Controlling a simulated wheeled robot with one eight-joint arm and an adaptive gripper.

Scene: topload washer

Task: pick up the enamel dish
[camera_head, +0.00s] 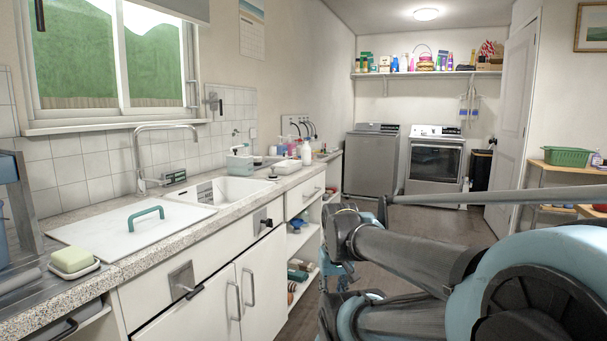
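No object can be told for certain as the enamel dish. A small white dish (286,167) stands on the far part of the counter, right of the sink, with bottles close by. A pale soap dish (73,270) with a yellow-green bar sits on the near left counter. My arm reaches in from the right, in front of the lower cabinets. My gripper (335,274) seems to be at its bent end, low beside the open shelves and apart from both dishes. Its fingers are too small and overlapped to read.
The long counter (112,268) holds a white sink (222,190) and a white board (130,236) with a green handle. Open shelves (301,240) hold small items below. Washers (372,160) stand at the back. The floor (437,228) between is clear.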

